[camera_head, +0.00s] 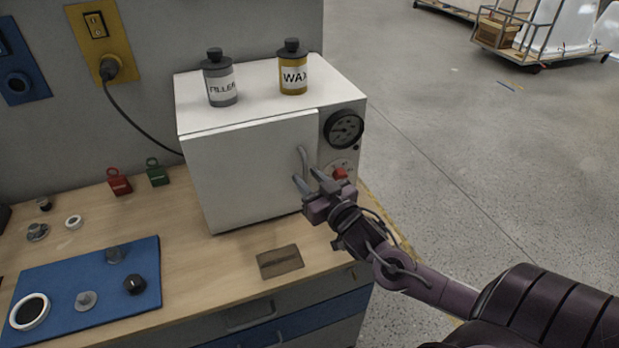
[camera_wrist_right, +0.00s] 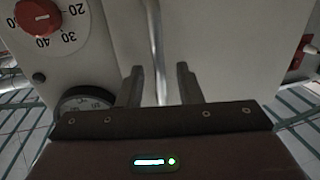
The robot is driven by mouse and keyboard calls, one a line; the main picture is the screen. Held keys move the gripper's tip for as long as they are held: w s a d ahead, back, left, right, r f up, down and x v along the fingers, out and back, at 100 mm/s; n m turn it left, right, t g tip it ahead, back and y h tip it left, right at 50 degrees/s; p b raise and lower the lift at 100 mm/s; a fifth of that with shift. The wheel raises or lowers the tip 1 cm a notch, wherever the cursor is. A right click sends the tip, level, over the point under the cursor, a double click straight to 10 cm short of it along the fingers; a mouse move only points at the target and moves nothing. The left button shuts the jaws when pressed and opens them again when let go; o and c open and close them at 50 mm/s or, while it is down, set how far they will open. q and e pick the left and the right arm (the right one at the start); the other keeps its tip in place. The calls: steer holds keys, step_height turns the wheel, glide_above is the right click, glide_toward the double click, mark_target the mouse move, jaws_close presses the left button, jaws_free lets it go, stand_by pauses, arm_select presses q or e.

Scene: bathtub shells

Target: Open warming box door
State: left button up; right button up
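The white warming box (camera_head: 272,98) stands on the wooden bench, and its door (camera_head: 240,172) looks shut. The upright metal door handle (camera_head: 303,158) is near the door's right edge; it also shows in the right wrist view (camera_wrist_right: 154,45). My right gripper (camera_head: 308,180) is at the lower part of the handle. In the right wrist view its two fingers (camera_wrist_right: 160,84) are apart, with the handle in line between them and a gap on both sides. The handle's lower end is hidden by the gripper there. My left gripper is not in view.
A grey filler bottle (camera_head: 220,82) and a yellow wax bottle (camera_head: 293,72) stand on the box. A gauge (camera_head: 343,129) and red knob (camera_head: 340,174) are right of the door. A brown block (camera_head: 280,262) lies in front. Red (camera_head: 119,182) and green padlocks (camera_head: 157,174) stand left.

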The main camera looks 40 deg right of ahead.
jaws_close()
steer(key=shift+s+a+f, duration=0.1)
stand_by(0.4)
